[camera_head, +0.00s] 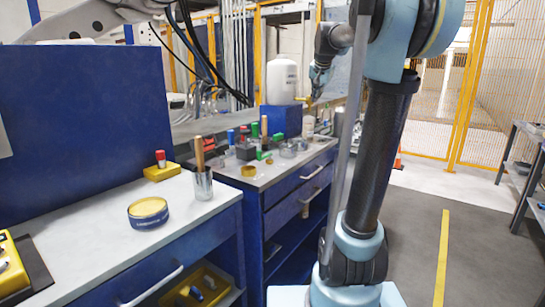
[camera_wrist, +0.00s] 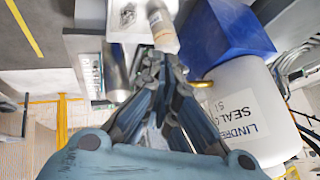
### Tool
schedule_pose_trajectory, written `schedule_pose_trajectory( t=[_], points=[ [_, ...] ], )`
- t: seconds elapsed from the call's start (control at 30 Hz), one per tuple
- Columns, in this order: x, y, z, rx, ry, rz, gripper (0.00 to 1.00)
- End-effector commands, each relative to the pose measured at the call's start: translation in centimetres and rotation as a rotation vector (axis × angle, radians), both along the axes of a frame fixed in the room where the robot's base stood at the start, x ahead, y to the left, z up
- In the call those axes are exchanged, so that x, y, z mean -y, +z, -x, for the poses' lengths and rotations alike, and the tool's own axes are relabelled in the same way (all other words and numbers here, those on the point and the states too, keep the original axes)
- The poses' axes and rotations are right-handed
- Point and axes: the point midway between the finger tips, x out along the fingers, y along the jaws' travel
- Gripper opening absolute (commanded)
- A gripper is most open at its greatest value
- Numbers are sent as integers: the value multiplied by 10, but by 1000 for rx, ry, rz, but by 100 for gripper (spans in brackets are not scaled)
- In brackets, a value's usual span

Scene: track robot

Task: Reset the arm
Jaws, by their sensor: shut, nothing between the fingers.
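My gripper (camera_head: 318,86) hangs at the end of my raised arm, above the back end of the blue workbench (camera_head: 290,188) and to the right of a white tank (camera_head: 283,82). In the wrist view my gripper (camera_wrist: 164,66) has its fingers together with nothing held. A pale cylinder (camera_wrist: 163,30) shows just beyond the fingertips; I cannot tell the gap between them. The white tank with printed lettering (camera_wrist: 238,105) is to the right of the fingers in the wrist view.
A blue box (camera_head: 282,120), a metal cup with a wooden handle (camera_head: 202,184), a round tin (camera_head: 148,213) and several small items stand on the benches. A shiny metal cylinder (camera_wrist: 117,72) is left of the fingers. The grey floor (camera_head: 465,235) at right has open room.

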Motion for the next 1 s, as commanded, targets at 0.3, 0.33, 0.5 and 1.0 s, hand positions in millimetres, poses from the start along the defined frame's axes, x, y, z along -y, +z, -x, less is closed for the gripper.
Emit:
schedule_pose_trajectory(
  t=[0.3,0.33,0.5,1.0],
  points=[
    [-3,-86,130,-130,146,95,0],
    [-3,-95,142,-143,161,104,0],
    [-4,-147,209,-212,246,147,0],
    [-5,-314,386,-399,499,238,0]
  ],
)
